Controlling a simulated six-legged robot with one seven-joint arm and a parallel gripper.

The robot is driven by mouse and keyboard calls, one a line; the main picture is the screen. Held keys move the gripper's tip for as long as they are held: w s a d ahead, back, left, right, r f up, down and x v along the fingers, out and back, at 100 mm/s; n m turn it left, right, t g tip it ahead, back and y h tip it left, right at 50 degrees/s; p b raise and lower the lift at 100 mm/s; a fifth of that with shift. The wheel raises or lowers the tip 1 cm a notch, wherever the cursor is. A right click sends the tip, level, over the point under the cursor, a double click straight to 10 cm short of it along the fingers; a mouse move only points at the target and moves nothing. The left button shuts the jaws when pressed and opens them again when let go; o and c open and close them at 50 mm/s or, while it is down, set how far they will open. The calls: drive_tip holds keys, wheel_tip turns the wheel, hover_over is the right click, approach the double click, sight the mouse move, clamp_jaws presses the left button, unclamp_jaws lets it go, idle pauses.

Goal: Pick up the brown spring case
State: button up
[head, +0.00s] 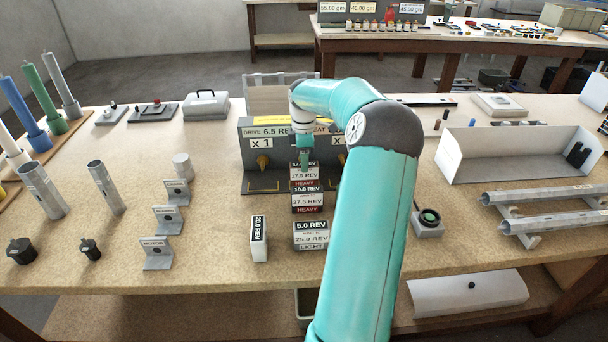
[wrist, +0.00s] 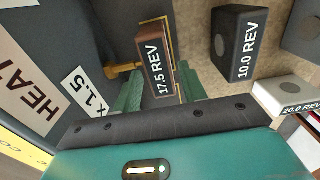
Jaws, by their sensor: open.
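The brown spring case (wrist: 154,62) shows in the wrist view, with "17.5 REV" in white on its face. It stands by the grey fixture, inside a yellow outline. My gripper (wrist: 161,90) is open, with one green finger on each side of the near end of the case. I cannot tell whether the fingers touch it. In the head view my gripper (head: 304,160) is in front of the fixture (head: 262,175), above the row of labelled cases. The brown case is mostly hidden there by the gripper.
A dark case marked "10.0 REV" (wrist: 238,45) stands close to the right in the wrist view. A white "20.0 REV" case (head: 259,240) and a "5.0 REV" case (head: 311,236) stand nearer the table's front edge. Small grey brackets (head: 170,220) stand to the left.

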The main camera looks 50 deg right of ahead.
sight(304, 174)
wheel_tip(304, 174, down, 4)
drive_tip(key=shift+d+f, duration=0.1)
drive_tip(key=shift+f, duration=0.1)
clamp_jaws()
drive_tip(key=shift+r, duration=0.2)
